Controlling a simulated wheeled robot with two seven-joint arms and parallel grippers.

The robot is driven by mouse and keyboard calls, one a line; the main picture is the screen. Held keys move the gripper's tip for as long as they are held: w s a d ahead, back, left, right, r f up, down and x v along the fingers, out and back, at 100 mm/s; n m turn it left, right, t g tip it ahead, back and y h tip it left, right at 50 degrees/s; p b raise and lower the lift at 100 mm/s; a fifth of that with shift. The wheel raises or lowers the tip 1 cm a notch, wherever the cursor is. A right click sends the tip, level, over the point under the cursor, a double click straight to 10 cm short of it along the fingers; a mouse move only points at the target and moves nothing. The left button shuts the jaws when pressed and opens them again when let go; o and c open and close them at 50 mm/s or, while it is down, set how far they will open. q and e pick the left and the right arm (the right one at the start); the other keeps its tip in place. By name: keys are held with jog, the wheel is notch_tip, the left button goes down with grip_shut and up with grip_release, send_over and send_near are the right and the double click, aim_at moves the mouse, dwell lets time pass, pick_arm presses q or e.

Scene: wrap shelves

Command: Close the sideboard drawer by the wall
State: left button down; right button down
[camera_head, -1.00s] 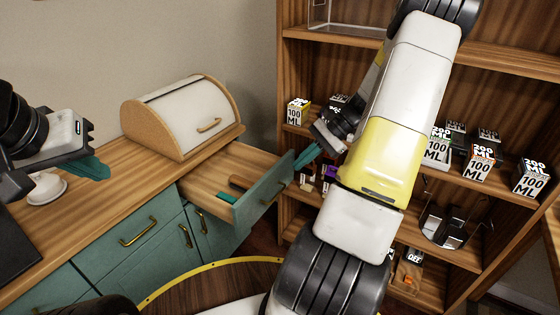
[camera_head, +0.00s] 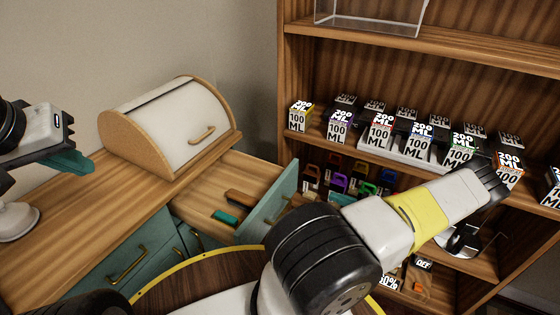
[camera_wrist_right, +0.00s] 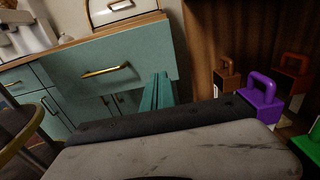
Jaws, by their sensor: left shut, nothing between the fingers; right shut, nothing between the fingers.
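The teal sideboard drawer (camera_head: 268,208) stands open beside the wooden shelf in the head view. A brown item (camera_head: 240,197) and a teal item (camera_head: 226,217) lie inside it. The right wrist view shows a teal front (camera_wrist_right: 85,75) with a brass handle (camera_wrist_right: 106,71). My right gripper (camera_wrist_right: 157,76) has its teal fingers together close to the right end of this front; I cannot tell whether they touch it. My left gripper (camera_head: 82,162) is shut and empty above the sideboard top at the left.
A roll-top bread box (camera_head: 185,125) stands on the sideboard (camera_head: 130,215). A shelf unit (camera_head: 340,35) with several labelled boxes and coloured padlock-like items is at the right. A purple one (camera_wrist_right: 261,97) is near my right gripper. A round yellow-rimmed surface (camera_head: 185,272) lies below.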

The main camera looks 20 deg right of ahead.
aim_at(294, 182)
jog(key=x, duration=1.4)
jog(key=shift+w, duration=0.1)
jog(key=shift+w+a, duration=0.1)
